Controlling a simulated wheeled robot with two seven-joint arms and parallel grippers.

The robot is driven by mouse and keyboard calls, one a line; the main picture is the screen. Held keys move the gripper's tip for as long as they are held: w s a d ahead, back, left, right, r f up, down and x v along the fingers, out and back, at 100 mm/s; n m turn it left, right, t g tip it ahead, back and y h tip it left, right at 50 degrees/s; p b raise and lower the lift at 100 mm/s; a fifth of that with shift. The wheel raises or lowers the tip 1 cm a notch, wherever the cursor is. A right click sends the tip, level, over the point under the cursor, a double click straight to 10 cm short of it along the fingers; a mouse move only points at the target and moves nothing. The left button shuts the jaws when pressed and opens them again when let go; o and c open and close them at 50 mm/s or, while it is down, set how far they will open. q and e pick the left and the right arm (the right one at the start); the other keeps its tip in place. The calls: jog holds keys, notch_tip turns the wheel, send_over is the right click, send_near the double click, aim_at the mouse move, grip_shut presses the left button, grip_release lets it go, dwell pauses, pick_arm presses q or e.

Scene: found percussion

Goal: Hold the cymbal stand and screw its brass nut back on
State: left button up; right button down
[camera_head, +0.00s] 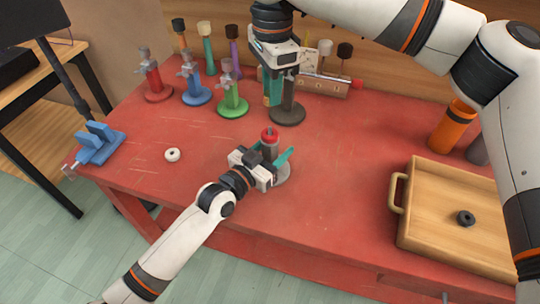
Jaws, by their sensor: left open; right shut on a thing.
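My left gripper (271,156) is open, with its teal fingers on either side of a short post with a red top (269,134). That post rises from a pale round base (284,173) near the table's middle; I cannot tell whether the fingers touch it. My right gripper (280,92) points down from above and is shut on the upper part of a dark grey stand (287,112) with a round base on the table. Similar red (157,91), blue (196,92) and green (232,103) stands with metal tops stand at the back left. I cannot make out a brass nut.
A wooden tray (397,192) with a black ring (465,218) is at the right, below an orange cup (449,130). Mallets and a wooden rack (325,85) line the back.

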pick_arm(q)
grip_shut()
pick_arm(e)
jog(key=shift+f, duration=2.5)
jog(key=shift+f, duration=0.85)
jog(key=shift+f, duration=0.6)
